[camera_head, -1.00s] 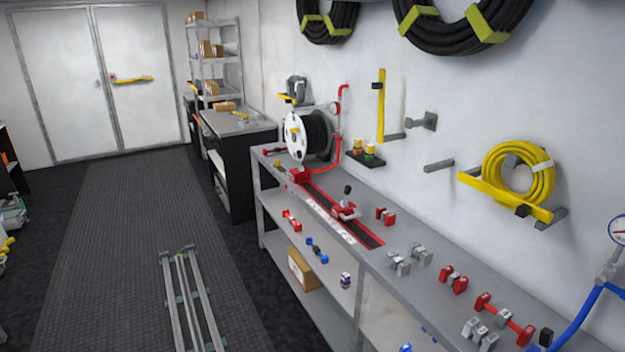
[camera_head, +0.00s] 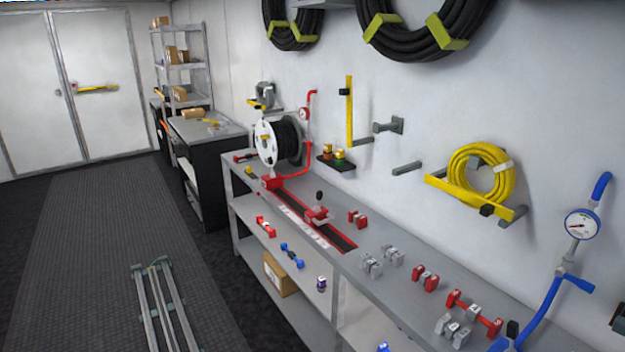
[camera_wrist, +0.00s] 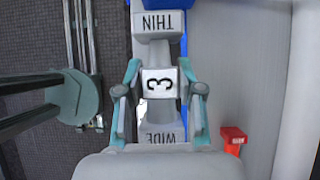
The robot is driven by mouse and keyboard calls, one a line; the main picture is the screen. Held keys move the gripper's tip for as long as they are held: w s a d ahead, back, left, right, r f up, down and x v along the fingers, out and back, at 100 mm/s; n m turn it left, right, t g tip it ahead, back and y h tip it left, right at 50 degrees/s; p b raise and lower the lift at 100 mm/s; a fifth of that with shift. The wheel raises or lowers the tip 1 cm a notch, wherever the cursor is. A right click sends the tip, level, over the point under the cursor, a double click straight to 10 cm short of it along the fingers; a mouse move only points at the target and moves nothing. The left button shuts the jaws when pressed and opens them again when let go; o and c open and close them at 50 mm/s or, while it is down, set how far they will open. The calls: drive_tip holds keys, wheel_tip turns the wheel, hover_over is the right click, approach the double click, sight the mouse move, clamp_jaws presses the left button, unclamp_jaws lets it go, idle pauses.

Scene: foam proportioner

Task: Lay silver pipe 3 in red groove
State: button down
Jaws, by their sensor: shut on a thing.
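My gripper (camera_wrist: 158,70) shows in the wrist view only, its two teal fingers shut on silver pipe 3 (camera_wrist: 158,86). The pipe is a light grey piece with a "3" on its middle block, an end marked THIN at the top and an end marked WIDE at the bottom. The head view does not show my gripper or this pipe. There, a red-edged channel with a dark slot (camera_head: 330,238) runs along the bench. Red end blocks (camera_head: 425,278) stand nearer on the bench; I cannot tell which is the red groove.
The bench (camera_head: 395,300) also carries silver blocks (camera_head: 371,265), a longer red piece (camera_head: 474,312) and a hose reel (camera_head: 275,142). A blue pipe with a gauge (camera_head: 581,225) stands at the right. A red block (camera_wrist: 233,140) shows at lower right in the wrist view.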

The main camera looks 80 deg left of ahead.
drive_tip(key=shift+s+d+r+p, duration=0.25)
drive_tip(key=shift+s+r+p, duration=0.3)
drive_tip(key=shift+s, duration=0.15)
drive_tip(key=r+p, duration=0.1)
drive_tip(key=s+r+p, duration=0.1)
drive_tip(key=r+p, duration=0.2)
drive_tip(key=shift+s+d, duration=0.3)
drive_tip(key=shift+s, duration=0.05)
drive_tip(key=shift+a+r+p, duration=0.1)
drive_tip(key=shift+r+p, duration=0.3)
drive_tip(key=shift+p, duration=0.15)
